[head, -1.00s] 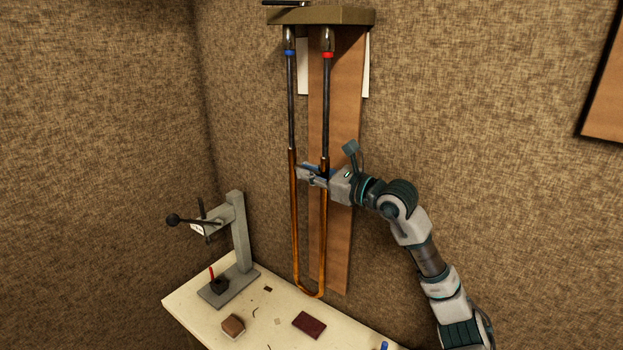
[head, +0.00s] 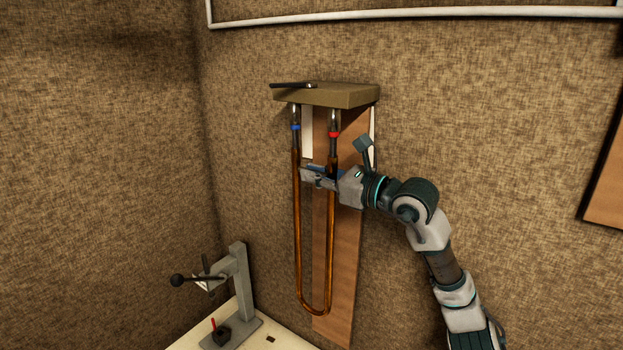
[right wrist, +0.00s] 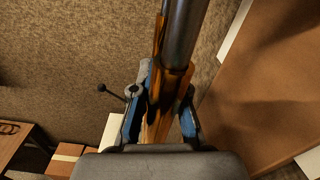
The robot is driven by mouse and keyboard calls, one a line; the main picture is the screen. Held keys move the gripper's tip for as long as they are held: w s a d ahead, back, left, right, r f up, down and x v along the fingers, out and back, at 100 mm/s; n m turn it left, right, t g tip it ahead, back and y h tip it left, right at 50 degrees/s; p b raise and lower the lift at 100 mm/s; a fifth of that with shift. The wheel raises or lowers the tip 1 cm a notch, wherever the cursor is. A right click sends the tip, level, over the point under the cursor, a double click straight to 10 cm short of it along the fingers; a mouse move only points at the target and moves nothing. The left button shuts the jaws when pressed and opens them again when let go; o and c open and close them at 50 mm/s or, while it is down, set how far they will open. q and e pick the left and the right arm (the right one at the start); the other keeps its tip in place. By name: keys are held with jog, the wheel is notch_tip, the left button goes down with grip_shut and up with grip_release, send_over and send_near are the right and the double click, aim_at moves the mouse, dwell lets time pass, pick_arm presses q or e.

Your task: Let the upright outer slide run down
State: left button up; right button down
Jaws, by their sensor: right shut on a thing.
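The brass outer slide (head: 297,230), a long U with its bend at the bottom, hangs upright below the wall bracket (head: 345,97). Its two legs sit over grey inner tubes, and only short lengths of these show below the blue band (head: 295,128) and the red band (head: 333,134). My right gripper (head: 319,176) is shut on the outer slide, high on its right leg. In the right wrist view, its blue-padded fingers (right wrist: 162,118) flank the brass, with the grey inner tube (right wrist: 182,35) rising out of it. My left gripper is out of view.
A brown board (head: 340,270) stands against the wall behind the slide. A grey stand with a black-knobbed lever (head: 242,285) is on the pale bench (head: 265,338) at lower left. A dark rod (head: 294,85) lies on top of the bracket. The air left of the slide is clear.

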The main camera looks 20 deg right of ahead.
jog(key=c, duration=1.2)
grip_release()
jog(key=shift+w+d, duration=0.1)
jog(key=shift+d, duration=0.1)
jog(key=v, duration=1.2)
jog(key=shift+f, duration=0.2)
